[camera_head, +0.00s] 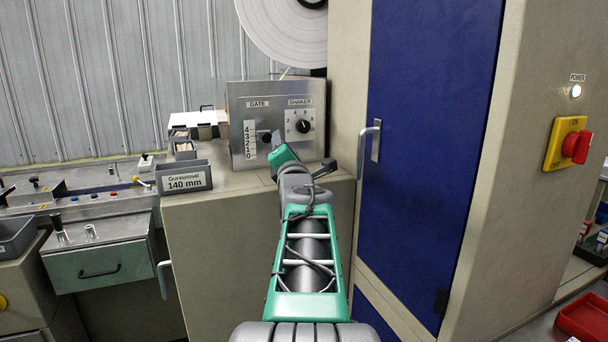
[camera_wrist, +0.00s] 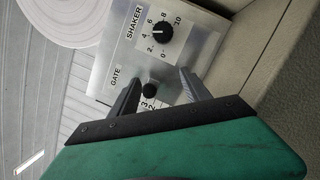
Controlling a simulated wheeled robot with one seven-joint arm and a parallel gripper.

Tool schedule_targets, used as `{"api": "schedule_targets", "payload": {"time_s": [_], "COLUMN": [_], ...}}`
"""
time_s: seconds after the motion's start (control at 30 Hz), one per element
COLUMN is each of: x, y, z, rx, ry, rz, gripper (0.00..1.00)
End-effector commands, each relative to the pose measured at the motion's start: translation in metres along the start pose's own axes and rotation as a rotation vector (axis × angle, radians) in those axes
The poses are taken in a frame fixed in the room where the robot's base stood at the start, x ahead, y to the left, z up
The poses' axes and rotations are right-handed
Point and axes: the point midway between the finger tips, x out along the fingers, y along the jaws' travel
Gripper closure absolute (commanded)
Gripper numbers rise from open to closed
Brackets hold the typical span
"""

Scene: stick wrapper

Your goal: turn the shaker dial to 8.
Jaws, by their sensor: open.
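The shaker dial (camera_head: 303,126) is a round black knob on a grey metal panel (camera_head: 240,93), below the SHAKER label. In the wrist view the dial (camera_wrist: 161,33) has numbers from 0 to 10 around it. Its white mark seems to point near 4, though it is small to read. My gripper (camera_head: 277,138) is in front of the panel, below and left of the dial. In the wrist view my gripper (camera_wrist: 162,76) is open, its fingers on either side of the black gate knob (camera_wrist: 149,90). I cannot tell whether they touch it. The dial lies beyond the fingertips, clear of them.
The gate knob (camera_head: 265,137) sits beside a 0 to 4 scale. A door handle (camera_head: 367,145) juts out on the right. A labelled grey bin (camera_head: 183,178) stands at left.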

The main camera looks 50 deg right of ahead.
Motion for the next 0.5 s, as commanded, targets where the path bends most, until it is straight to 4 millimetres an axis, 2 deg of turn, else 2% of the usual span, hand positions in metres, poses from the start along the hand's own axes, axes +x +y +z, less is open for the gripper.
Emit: {"api": "schedule_targets", "payload": {"time_s": [0.03,0.13,0.27,0.5], "x": [0.001,0.004,0.019,0.064], "y": [-0.024,-0.029,-0.024,-0.021], "z": [0.016,0.042,0.052,0.057], "rx": [-0.093,-0.211,-0.239,-0.236], "ry": [-0.062,-0.130,-0.143,-0.140], "rz": [0.020,0.044,0.049,0.047], "gripper": [0.44,0.44,0.44,0.44]}}
